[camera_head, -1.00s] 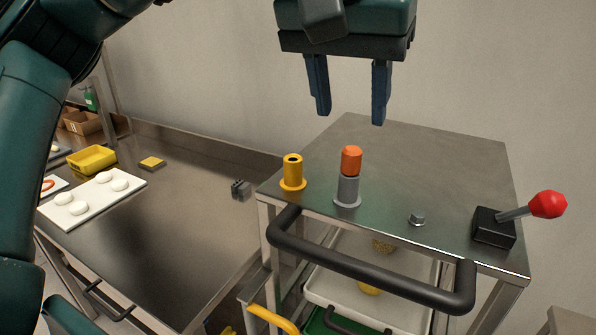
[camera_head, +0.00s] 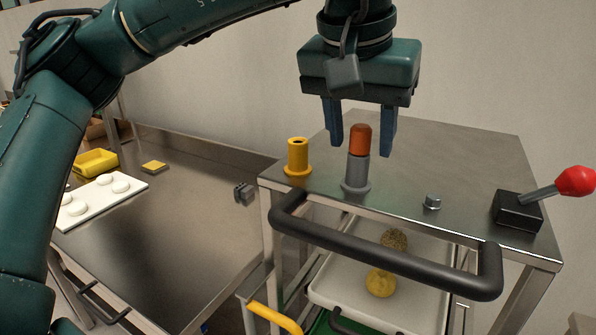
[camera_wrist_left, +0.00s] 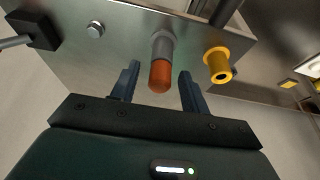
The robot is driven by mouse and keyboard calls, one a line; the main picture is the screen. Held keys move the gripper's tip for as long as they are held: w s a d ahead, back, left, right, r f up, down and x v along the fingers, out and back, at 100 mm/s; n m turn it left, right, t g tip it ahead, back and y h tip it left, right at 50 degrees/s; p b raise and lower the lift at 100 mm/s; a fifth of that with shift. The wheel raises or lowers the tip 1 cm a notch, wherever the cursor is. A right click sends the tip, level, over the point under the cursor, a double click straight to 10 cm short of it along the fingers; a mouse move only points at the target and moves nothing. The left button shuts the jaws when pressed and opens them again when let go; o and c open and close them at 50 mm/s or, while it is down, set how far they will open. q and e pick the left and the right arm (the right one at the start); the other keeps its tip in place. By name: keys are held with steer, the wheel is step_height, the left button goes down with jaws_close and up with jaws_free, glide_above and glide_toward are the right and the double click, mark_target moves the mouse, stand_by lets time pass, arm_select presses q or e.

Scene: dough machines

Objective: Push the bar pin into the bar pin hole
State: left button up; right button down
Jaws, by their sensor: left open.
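The orange bar pin (camera_head: 360,138) stands upright in a grey flanged holder (camera_head: 356,175) on the steel cart top; the hole itself is hidden. In the left wrist view the orange pin (camera_wrist_left: 160,76) points toward the gripper, between the finger lines. A yellow flanged cylinder (camera_head: 298,158) with a dark hole in its top stands left of it. My left gripper (camera_head: 361,148) is open, fingers pointing down, one on each side of the orange pin in the picture, with gaps visible. I cannot tell its exact depth. My right gripper is not in view.
A hex bolt (camera_head: 432,202) and a black lever box (camera_head: 518,210) with a red knob (camera_head: 576,181) sit on the cart's right. A black handle bar (camera_head: 385,255) runs along the front. A steel table (camera_head: 170,220) with a white dough board (camera_head: 128,195) is at left.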

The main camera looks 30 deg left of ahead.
arm_select(q)
steer(key=shift+p, duration=0.3)
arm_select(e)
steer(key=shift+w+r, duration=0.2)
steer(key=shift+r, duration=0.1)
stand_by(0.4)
arm_select(q)
steer(key=shift+c, duration=0.5)
jaws_close()
steer(key=shift+o, duration=1.1)
jaws_free()
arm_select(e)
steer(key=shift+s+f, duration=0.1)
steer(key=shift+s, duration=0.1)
arm_select(q)
steer(key=v, duration=1.3)
steer(key=shift+p, duration=0.35)
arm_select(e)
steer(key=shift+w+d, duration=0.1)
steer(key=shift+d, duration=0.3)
arm_select(q)
steer(key=shift+r, duration=0.1)
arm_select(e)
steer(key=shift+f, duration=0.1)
